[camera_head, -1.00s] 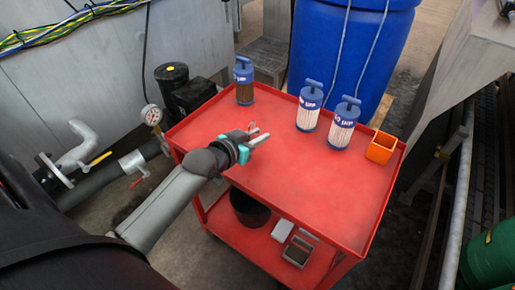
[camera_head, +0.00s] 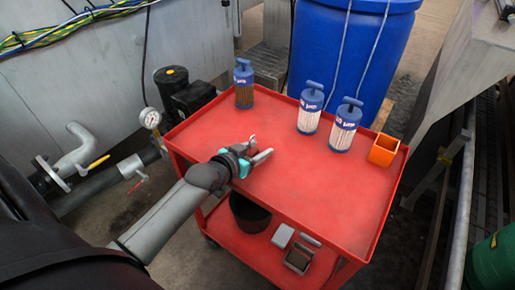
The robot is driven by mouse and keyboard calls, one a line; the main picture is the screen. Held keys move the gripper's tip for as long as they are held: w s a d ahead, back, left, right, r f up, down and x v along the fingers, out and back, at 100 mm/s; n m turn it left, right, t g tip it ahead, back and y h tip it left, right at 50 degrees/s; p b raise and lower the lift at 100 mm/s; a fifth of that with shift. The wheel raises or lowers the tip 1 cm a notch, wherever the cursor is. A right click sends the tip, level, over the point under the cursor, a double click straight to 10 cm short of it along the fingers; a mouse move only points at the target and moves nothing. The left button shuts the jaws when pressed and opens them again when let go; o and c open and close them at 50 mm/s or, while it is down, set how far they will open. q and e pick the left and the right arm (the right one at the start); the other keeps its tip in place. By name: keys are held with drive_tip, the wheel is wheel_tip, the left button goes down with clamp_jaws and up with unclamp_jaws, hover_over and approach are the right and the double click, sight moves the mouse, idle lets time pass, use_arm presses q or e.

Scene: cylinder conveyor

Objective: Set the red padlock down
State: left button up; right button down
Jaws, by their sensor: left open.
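My left gripper (camera_head: 256,149) reaches in from the left over the red cart top (camera_head: 310,200), at its left-middle part. It is open, with one grey finger pointing right. A small light, metallic loop, which looks like the shackle of the red padlock (camera_head: 252,138), shows at the far side of the fingers. The padlock's red body hardly stands out against the red cart, and I cannot tell whether it touches the fingers. My right gripper is not in view.
A brown-filled blue-capped canister (camera_head: 244,84) stands at the cart's far left corner. Two white-filled canisters (camera_head: 310,110) (camera_head: 344,126) and an orange open box (camera_head: 384,149) stand at the right. The near cart top is clear. A blue barrel (camera_head: 350,55) stands behind.

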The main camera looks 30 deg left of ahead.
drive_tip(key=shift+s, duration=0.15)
use_arm(q)
drive_tip(key=shift+s+r+p, duration=0.3)
drive_tip(key=shift+s, duration=0.25)
drive_tip(key=p+v, duration=0.3)
drive_tip(key=v, duration=0.7)
drive_tip(key=shift+s, duration=0.15)
drive_tip(key=shift+s+a+r, duration=0.1)
drive_tip(key=shift+s+r, duration=0.05)
drive_tip(key=shift+s, duration=0.1)
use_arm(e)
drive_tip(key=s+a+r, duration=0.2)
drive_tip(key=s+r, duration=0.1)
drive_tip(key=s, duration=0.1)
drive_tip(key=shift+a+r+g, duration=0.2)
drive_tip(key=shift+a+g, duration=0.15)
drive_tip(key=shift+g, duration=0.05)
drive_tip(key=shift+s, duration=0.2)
